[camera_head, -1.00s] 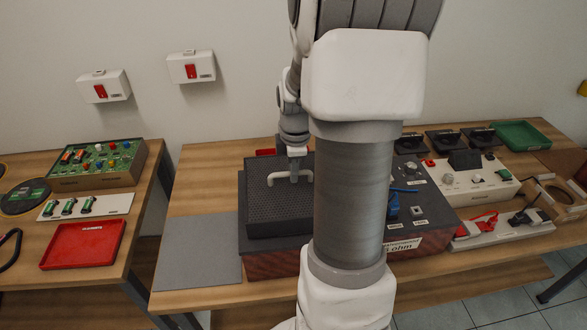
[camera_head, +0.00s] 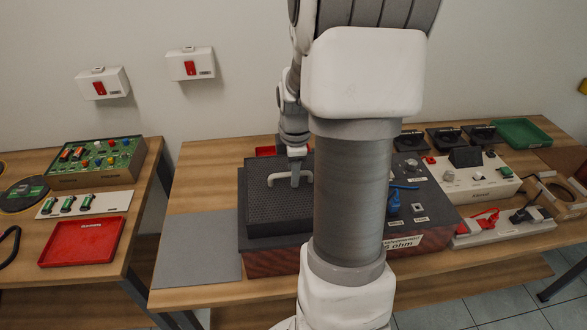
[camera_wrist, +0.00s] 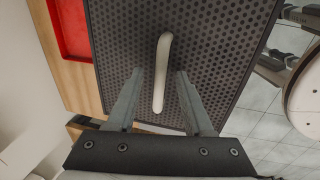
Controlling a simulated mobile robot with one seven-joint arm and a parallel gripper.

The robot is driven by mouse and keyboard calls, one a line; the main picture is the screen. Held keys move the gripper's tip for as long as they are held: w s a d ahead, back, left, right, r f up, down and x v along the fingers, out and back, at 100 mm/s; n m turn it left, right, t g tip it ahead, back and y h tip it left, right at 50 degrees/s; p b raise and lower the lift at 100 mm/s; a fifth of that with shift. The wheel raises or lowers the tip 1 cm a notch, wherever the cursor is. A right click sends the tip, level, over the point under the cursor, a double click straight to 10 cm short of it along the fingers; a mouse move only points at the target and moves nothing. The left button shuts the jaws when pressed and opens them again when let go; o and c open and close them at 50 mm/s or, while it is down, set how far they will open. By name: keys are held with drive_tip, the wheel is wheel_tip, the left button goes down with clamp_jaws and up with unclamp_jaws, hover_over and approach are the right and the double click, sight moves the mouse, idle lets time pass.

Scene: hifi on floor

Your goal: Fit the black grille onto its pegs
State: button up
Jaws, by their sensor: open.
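The black grille (camera_head: 262,208) is a dark perforated panel with a pale bar handle (camera_head: 290,179). It lies over the left part of a dark-topped cabinet (camera_head: 270,264) with a reddish front. Whether it is seated cannot be told; no pegs show. My gripper (camera_head: 296,160) is over the handle, pointing down. In the wrist view, my open gripper (camera_wrist: 160,75) has one finger on each side of the handle (camera_wrist: 162,75), with gaps between, above the perforated face (camera_wrist: 215,45). My arm hides the grille's right side and the cabinet's middle.
The cabinet's right part carries a blue part (camera_head: 394,201) and small fittings. A grey mat (camera_head: 197,250) lies left of the cabinet. A red tray (camera_head: 82,242) and a green board (camera_head: 95,160) are on the left table. A white control panel (camera_head: 470,180) stands at right.

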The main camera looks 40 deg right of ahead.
drive_tip(key=shift+r, duration=0.1)
wheel_tip(320, 180, up, 17)
drive_tip(key=s+a+p, duration=0.1)
drive_tip(key=s, duration=0.2)
drive_tip(key=shift+a+p, duration=0.4)
drive_tip(key=shift+w+r, duration=0.1)
wheel_tip(320, 180, up, 8)
drive_tip(key=p, duration=0.6)
